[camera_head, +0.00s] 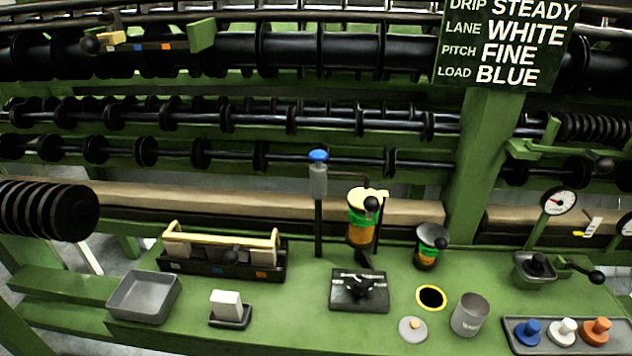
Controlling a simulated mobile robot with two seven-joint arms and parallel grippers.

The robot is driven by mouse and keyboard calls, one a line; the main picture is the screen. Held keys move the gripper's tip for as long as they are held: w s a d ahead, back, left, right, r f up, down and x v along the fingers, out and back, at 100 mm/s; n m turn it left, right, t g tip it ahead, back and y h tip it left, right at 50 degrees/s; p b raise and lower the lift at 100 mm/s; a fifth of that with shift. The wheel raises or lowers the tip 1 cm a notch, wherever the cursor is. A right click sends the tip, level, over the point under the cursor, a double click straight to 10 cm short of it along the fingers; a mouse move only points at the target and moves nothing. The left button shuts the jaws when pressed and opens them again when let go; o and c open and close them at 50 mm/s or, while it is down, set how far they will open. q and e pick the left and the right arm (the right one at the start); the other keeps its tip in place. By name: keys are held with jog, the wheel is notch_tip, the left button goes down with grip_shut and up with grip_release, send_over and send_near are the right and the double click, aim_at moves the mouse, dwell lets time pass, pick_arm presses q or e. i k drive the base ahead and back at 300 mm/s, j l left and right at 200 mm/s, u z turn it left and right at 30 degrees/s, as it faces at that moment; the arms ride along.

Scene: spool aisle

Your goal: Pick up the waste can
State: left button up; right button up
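A grey metal can (469,316) stands upright on the green bench (285,336) at the front right. Its open top shows, and a small mark on its side is too small to read; it looks like the waste can. It stands right of a yellow-rimmed dark hole (431,298) and a round grey lid with a small tan knob (412,329). Nothing is touching the can from above. Neither of my grippers is in view.
A tray with blue, white and orange knobbed pieces (563,333) lies right of the can. Behind are a small cup-shaped device (428,247) and a cranked grey box (535,268). A black plate with a knob (359,290) stands left. A sign (508,45) hangs above.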

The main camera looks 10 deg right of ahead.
aim_at(472, 309)
jog(key=k+l+z, duration=0.2)
jog(key=z, duration=0.25)
jog(key=k+l+z, duration=0.15)
jog(key=l+z, duration=0.15)
jog(key=z, duration=0.2)
